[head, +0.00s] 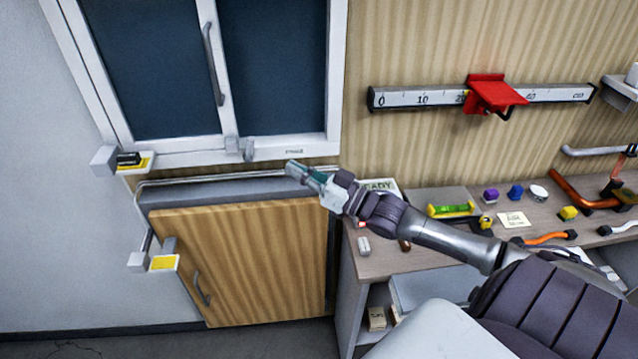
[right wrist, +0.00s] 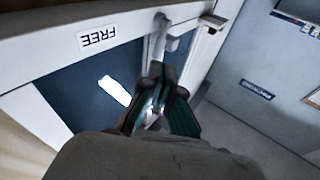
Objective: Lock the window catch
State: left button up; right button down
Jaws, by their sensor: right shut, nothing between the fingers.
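The window (head: 270,70) has dark panes in a white frame and a long grey pull handle (head: 212,65). The window catch (head: 240,150) appears as small grey blocks at the bottom of the middle upright; its exact position is hard to tell. In the right wrist view a grey lever-like part (right wrist: 160,35) stands just beyond my fingers. An upside-down label reading FREE (right wrist: 98,38) is on the frame there. My right gripper (head: 294,169) is shut and empty, below and right of the catch, apart from it in the head view. It also shows in the right wrist view (right wrist: 162,85).
A wooden cabinet door (head: 245,260) with a handle is below the window. Small yellow-marked brackets (head: 135,163) stick out at left. A workbench (head: 380,262) with several small tools is at right. A ruler rail (head: 420,97) with a red slider (head: 490,92) is on the wall.

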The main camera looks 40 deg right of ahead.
pick_arm(q)
jog(key=shift+w+f+b, duration=0.35)
jog(key=shift+f, duration=0.1)
pick_arm(e)
jog(key=v, duration=0.5)
jog(key=shift+s+r, duration=0.1)
jog(key=shift+d, duration=0.1)
